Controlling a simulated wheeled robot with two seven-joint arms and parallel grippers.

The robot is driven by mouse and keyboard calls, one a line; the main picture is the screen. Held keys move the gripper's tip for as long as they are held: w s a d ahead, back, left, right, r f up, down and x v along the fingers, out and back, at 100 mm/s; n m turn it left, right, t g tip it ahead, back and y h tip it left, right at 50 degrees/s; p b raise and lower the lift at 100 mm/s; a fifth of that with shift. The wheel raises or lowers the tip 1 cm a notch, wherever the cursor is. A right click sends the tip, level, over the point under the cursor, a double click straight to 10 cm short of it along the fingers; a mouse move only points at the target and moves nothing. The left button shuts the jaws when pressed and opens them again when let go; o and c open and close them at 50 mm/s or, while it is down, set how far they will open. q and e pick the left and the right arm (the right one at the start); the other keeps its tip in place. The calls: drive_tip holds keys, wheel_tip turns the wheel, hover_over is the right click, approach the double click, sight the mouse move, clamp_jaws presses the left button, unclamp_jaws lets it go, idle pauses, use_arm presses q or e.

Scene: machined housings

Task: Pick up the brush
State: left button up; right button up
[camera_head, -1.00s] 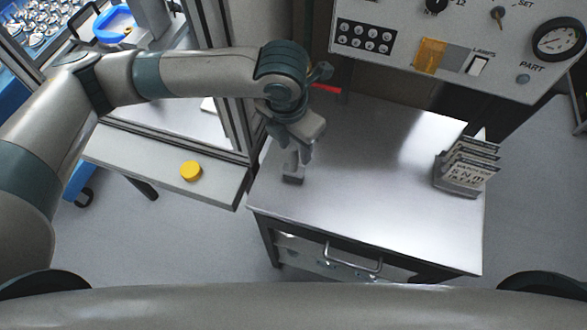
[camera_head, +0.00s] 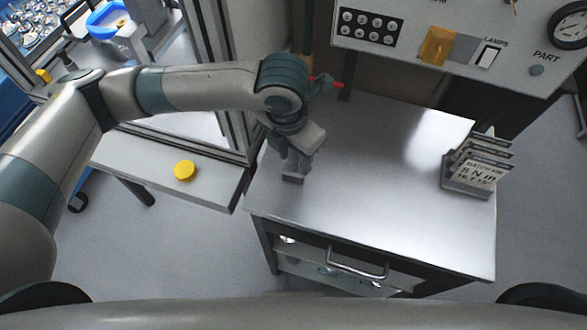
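My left gripper (camera_head: 293,176) points down over the left part of the metal-topped table (camera_head: 375,190). Its fingers are small and seen from above, so whether they are apart or closed is unclear. No brush can be clearly made out. A small red piece (camera_head: 338,85) shows behind my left wrist near the table's back edge, partly hidden by it; I cannot tell whether it belongs to a brush. My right gripper is out of view.
A holder with printed cards (camera_head: 476,168) stands at the table's right edge. A yellow round button (camera_head: 185,171) sits on a ledge left of the table. A control panel (camera_head: 460,45) rises behind. The table's middle is clear.

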use_arm(q)
clamp_jaws()
idle(0.4)
drive_tip(key=shift+r+p, duration=0.8)
wheel_tip(320, 180, up, 3)
drive_tip(key=p, duration=0.3)
drive_tip(key=s+d+r+p, duration=0.6)
drive_tip(key=s+d, duration=0.1)
drive_tip(key=d, duration=0.2)
drive_tip(key=shift+d+r+p, duration=0.2)
drive_tip(key=shift+p, duration=0.15)
drive_tip(key=shift+a+f, duration=0.1)
